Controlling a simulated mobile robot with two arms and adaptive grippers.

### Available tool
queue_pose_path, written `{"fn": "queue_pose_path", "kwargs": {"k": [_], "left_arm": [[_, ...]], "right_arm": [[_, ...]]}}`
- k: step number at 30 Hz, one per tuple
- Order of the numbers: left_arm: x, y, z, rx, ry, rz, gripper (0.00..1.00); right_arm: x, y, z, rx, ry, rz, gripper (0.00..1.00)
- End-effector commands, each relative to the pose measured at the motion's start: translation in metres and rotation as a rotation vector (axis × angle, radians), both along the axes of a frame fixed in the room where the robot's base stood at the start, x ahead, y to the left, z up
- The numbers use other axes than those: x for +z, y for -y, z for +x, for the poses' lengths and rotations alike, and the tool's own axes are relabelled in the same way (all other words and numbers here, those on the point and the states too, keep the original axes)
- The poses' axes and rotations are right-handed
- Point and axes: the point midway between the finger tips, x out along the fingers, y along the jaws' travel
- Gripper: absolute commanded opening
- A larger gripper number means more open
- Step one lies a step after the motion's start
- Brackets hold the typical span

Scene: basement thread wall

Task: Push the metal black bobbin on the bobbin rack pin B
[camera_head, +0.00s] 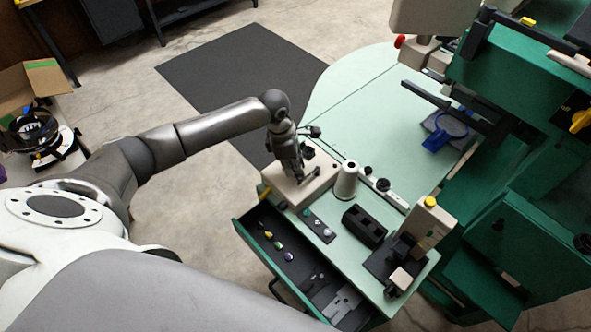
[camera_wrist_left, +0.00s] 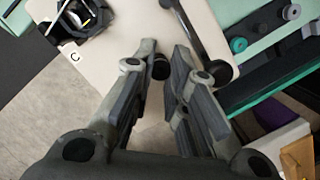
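The pale bobbin rack (camera_head: 287,195) sits at the table's left corner in the head view. It also shows in the wrist view (camera_wrist_left: 128,25), with a label C near a dark round holder (camera_wrist_left: 80,20). My left gripper (camera_head: 300,172) points down over the rack. In the wrist view its fingertips (camera_wrist_left: 163,52) are a narrow gap apart. A small black round piece (camera_wrist_left: 161,67) shows between them; I cannot tell whether it is the bobbin or a pin end, or whether both fingers touch it. A dark rod with a round end (camera_wrist_left: 220,72) lies beside the right finger. Label B is not visible.
An open drawer (camera_head: 262,262) with small coloured items is below the table edge. A white thread cone (camera_head: 346,180), a black block (camera_head: 365,226) and a small stand (camera_head: 418,225) are right of the rack. The green machine (camera_head: 520,100) rises behind.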

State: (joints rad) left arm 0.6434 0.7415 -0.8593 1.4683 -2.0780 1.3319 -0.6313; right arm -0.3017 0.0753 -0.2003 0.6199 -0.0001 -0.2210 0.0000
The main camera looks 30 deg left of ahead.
Motion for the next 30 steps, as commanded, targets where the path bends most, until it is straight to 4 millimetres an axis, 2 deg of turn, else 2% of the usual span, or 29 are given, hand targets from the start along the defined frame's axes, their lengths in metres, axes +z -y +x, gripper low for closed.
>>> {"fn": "queue_pose_path", "kwargs": {"k": [11, 30], "left_arm": [[0.003, -0.001, 0.001, 0.002, 0.002, 0.001, 0.0], [0.028, -0.001, 0.001, 0.001, 0.004, 0.001, 0.0]], "right_arm": [[0.001, 0.006, 0.0, 0.002, 0.0, -0.006, 0.4], [0.014, 0.005, 0.001, 0.002, 0.002, -0.006, 0.4]]}}
